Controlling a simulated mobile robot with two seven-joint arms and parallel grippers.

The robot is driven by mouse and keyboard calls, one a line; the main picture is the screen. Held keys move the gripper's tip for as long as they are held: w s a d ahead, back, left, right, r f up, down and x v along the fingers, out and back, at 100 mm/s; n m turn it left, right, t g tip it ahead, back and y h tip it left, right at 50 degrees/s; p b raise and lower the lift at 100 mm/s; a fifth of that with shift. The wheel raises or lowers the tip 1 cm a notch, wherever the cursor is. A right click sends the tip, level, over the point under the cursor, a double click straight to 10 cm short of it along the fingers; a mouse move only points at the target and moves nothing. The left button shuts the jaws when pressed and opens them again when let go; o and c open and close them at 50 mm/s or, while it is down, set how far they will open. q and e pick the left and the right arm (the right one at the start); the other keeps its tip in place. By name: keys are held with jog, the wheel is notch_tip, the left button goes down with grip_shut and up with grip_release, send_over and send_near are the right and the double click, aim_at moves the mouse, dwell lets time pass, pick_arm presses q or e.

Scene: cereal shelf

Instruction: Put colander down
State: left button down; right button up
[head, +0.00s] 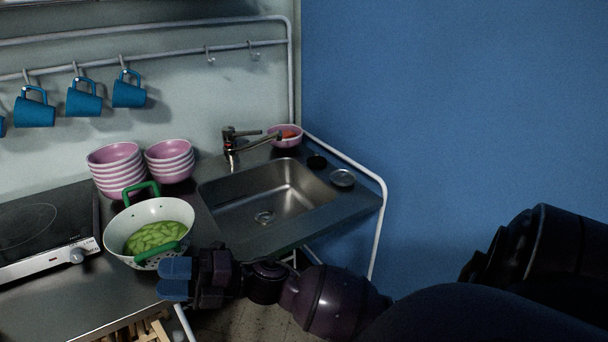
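A white colander (121,227) with green handles stands upright on the metal counter, between the hob and the sink. It holds green pods (157,236). One green handle points to the back, the other to the front. My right gripper (174,279) has blue fingertips and is just in front of the colander, by its front handle (160,254). The fingertips look close together, but I cannot tell whether they are shut or touch the handle. My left gripper is not in view.
Stacks of pink bowls (117,171) stand behind the colander. A hob (40,235) is to the left. A sink (264,217) with a tap (232,146) is to the right. A pink bowl (285,136) stands behind the sink. Blue mugs (84,99) hang from a rail. The front counter (60,308) is bare.

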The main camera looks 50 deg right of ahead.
jog(key=s+d+f+m+t+h, duration=0.3)
jog(key=d+f+m+h, duration=0.3)
jog(key=m, duration=0.4)
jog(key=s+d+f+m+t+h, duration=0.2)
jog(key=d+f+m+t+h, duration=0.1)
jog(key=f+m+h, duration=0.6)
jog(key=s+d+f+m+g+h, duration=0.3)
jog(key=s+f+m+g, duration=0.3)
jog(key=s+f+m, duration=0.3)
jog(key=s+f, duration=0.3)
jog(key=s, duration=0.1)
jog(key=shift+d+f+g, duration=0.2)
jog(key=shift+g, duration=0.2)
